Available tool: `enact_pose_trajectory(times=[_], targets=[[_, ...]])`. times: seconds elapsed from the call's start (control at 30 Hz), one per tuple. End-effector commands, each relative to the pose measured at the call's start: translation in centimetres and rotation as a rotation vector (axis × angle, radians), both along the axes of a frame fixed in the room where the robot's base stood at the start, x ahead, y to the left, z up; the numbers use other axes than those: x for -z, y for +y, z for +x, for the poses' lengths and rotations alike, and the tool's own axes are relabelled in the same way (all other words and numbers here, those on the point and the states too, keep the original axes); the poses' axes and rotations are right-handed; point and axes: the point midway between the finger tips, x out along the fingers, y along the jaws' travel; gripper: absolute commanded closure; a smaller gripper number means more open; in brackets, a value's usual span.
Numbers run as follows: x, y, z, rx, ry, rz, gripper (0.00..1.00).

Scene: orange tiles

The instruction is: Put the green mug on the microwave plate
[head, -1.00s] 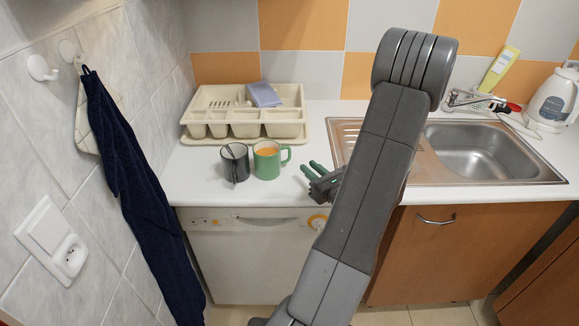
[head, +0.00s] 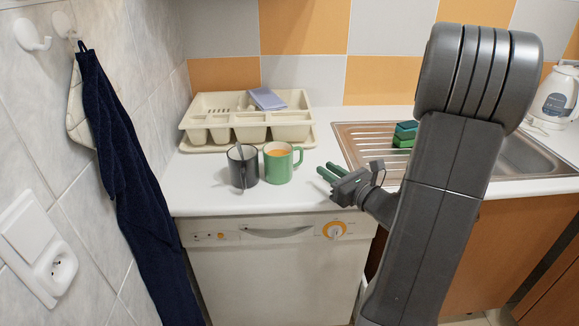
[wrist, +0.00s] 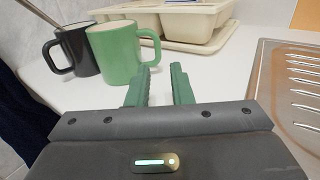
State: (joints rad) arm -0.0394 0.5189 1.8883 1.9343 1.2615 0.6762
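The green mug (head: 277,165) stands upright on the white counter, its handle to the right and something orange inside. It also shows in the wrist view (wrist: 113,55). My gripper (head: 323,172) has green fingers; it is open and empty, to the right of the mug and apart from it, at the counter's front edge. In the wrist view the fingers (wrist: 159,84) are spread with a gap between them, just right of and nearer than the mug. No microwave or plate is in view.
A dark grey mug (head: 242,168) with a spoon stands close left of the green mug. A cream dish tray (head: 250,133) is behind. The steel sink (head: 345,130) with sponges (head: 404,137) is right. A dark towel (head: 125,180) hangs left. The counter between tray and gripper is clear.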

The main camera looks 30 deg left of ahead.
Motion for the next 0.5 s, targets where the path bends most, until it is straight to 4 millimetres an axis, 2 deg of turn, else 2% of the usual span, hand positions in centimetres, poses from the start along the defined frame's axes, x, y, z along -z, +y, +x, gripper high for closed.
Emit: enact_pose_trajectory(times=[0.3,0.5], targets=[[0.0,5.4,2.4,-0.003,0.002,0.000,0.80],[0.0,6.8,3.1,-0.001,0.002,0.000,0.80]])
